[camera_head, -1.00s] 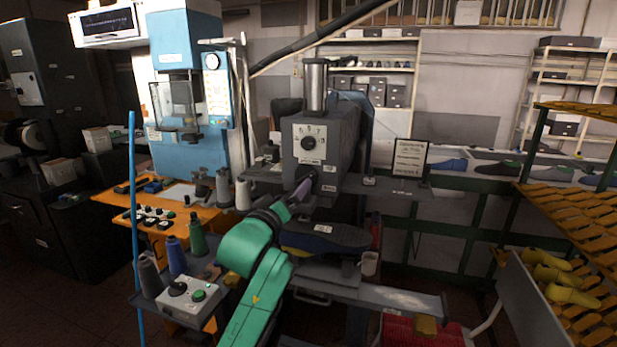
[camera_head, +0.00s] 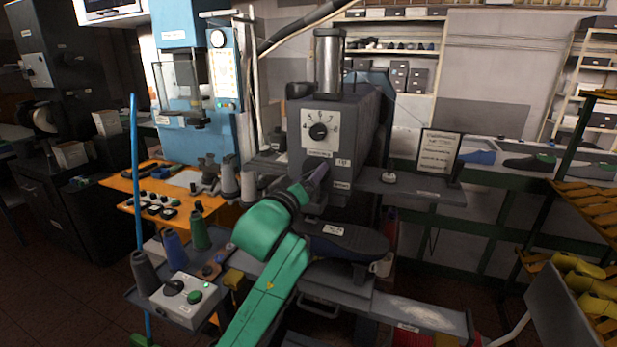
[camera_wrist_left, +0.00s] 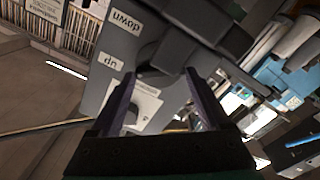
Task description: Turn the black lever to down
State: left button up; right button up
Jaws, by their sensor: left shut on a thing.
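The grey machine head (camera_head: 365,125) stands at the middle of the head view, with a numbered dial on its front. My left gripper (camera_head: 318,175), with purple fingers, reaches the lower front of this machine. In the left wrist view its two fingers (camera_wrist_left: 160,80) stand around the dark lever (camera_wrist_left: 172,50) and are shut on it. The "UP" label (camera_wrist_left: 110,62) and the "DOWN" label (camera_wrist_left: 127,22) appear upside down on the grey panel beside the lever. The lever is mostly hidden by my gripper in the head view, and its exact angle is unclear.
A dark shoe sole (camera_head: 342,240) lies just below my left gripper. A grey control box (camera_head: 183,298) and thread spools (camera_head: 174,249) are at left. A framed sign (camera_head: 437,154) stands at right. A blue pole (camera_head: 136,200) rises at far left.

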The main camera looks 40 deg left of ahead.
pick_arm(q)
jog(key=shift+m, duration=0.4)
jog(key=m+p, duration=0.2)
jog(key=m, duration=0.3)
jog(key=shift+d+r, duration=0.1)
jog(key=m+p, duration=0.1)
jog(key=m, duration=0.3)
jog(key=shift+m, duration=0.4)
jog(key=shift+m+p, duration=0.65)
jog(key=shift+m, duration=0.95)
